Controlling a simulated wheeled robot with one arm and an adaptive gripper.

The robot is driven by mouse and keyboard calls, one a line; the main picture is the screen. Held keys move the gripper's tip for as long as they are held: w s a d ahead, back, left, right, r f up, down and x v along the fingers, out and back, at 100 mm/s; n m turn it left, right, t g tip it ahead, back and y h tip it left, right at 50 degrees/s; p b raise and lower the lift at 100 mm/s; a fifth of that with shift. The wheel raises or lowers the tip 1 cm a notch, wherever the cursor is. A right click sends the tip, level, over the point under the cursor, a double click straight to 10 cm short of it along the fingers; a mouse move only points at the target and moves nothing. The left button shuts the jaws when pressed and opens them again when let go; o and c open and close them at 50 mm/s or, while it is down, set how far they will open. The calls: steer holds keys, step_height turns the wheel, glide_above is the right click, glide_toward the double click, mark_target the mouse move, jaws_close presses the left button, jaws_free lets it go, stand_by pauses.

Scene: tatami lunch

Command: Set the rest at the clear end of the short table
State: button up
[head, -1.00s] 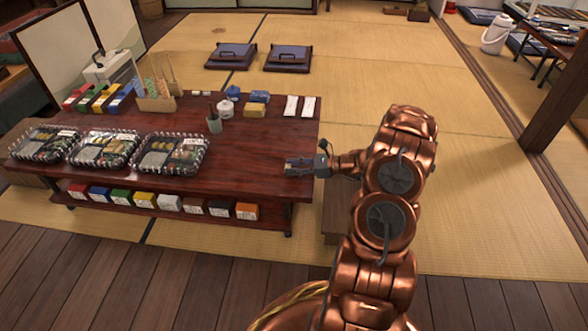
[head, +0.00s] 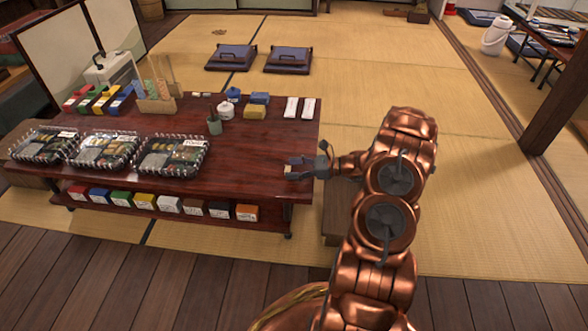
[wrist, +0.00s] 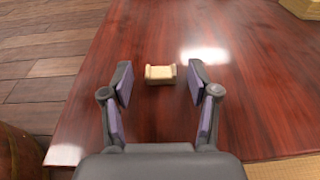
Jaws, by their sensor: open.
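The rest (wrist: 160,74) is a small cream block with raised ends, lying on the table top in the wrist view. My gripper (wrist: 160,84) is open, with one finger on each side of the rest and a gap showing on both sides. The short table (head: 245,160) is glossy red-brown wood. In the head view my gripper (head: 292,168) is low over its right end, near the front corner. The rest is too small there to make out clearly.
Several covered food trays (head: 172,155) fill the table's left part. The table top around my gripper is clear. A low wooden bench (head: 340,208) stands beside the right end.

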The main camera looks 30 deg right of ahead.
steer(key=p+v, duration=0.4)
steer(key=v, duration=0.8)
steer(key=a+r+n+g, duration=0.1)
steer(key=a, duration=0.1)
steer(key=w+a+r+n, duration=0.1)
steer(key=a+r, duration=0.1)
steer(key=w+a+r+n+g+y, duration=0.1)
steer(key=a+r, duration=0.1)
steer(key=a, duration=0.1)
steer(key=shift+w+r+g, duration=0.1)
steer(key=shift+r+g, duration=0.1)
steer(key=shift+g, duration=0.1)
steer(key=s+a+r+n+g, duration=0.1)
steer(key=a+r+n+g, duration=0.3)
steer(key=a, duration=0.4)
steer(key=s+a+r+n+g, duration=0.2)
steer(key=a+r+n+g, duration=0.1)
steer(key=a+r, duration=0.4)
steer(key=s+a+r+n+g+h, duration=0.35)
steer(key=s+a+n, duration=0.45)
steer(key=a, duration=0.4)
steer(key=s+r+n+h, duration=0.1)
steer(key=s+n+h, duration=0.3)
steer(key=s, duration=0.7)
steer(key=s+r+n+g+h, duration=0.1)
steer(key=s+n+h, duration=0.3)
steer(key=s, duration=0.7)
steer(key=shift+s+d+r+n+h, duration=0.3)
steer(key=shift+d+r+h, duration=0.1)
steer(key=shift+r+h, duration=0.35)
